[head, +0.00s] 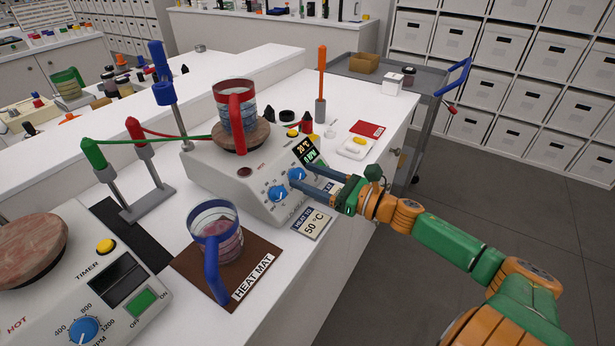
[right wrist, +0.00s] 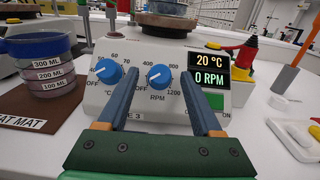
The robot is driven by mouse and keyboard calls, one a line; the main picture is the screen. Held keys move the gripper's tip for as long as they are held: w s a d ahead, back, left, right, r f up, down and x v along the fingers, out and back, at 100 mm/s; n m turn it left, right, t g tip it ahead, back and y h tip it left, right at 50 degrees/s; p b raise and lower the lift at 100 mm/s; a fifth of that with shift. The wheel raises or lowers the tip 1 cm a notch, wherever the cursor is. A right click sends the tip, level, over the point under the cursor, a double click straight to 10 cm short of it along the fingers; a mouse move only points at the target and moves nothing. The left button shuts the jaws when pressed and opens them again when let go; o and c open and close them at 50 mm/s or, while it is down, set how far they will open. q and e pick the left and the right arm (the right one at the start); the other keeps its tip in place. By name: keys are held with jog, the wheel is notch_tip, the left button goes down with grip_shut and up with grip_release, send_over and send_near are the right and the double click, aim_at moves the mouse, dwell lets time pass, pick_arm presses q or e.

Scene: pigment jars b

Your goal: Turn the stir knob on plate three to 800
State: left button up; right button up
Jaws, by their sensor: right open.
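Plate three (head: 215,172) is a white hot plate in the middle of the bench, with a red-handled beaker (head: 235,105) on its round top. Its front has a blue temperature knob (head: 278,193) and a blue stir knob (head: 297,174) marked RPM. In the right wrist view the stir knob (right wrist: 159,76) has its white mark towards the lower left, near OFF. The display (right wrist: 209,72) reads 20 °C and 0 RPM. My right gripper (head: 306,179) is open, its fingers on either side of the stir knob; contact cannot be told. My left gripper is out of view.
A blue-handled beaker (head: 215,238) stands on the brown heat mat (head: 190,263) in front. Another hot plate (head: 130,310) is at the lower left. A "50 °C" card (head: 313,224) lies below plate three. Stands (head: 148,190) with coloured tops are behind.

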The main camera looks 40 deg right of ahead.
jog(key=shift+w+a, duration=0.1)
jog(key=shift+w, duration=0.05)
jog(key=shift+c, duration=0.3)
grip_shut()
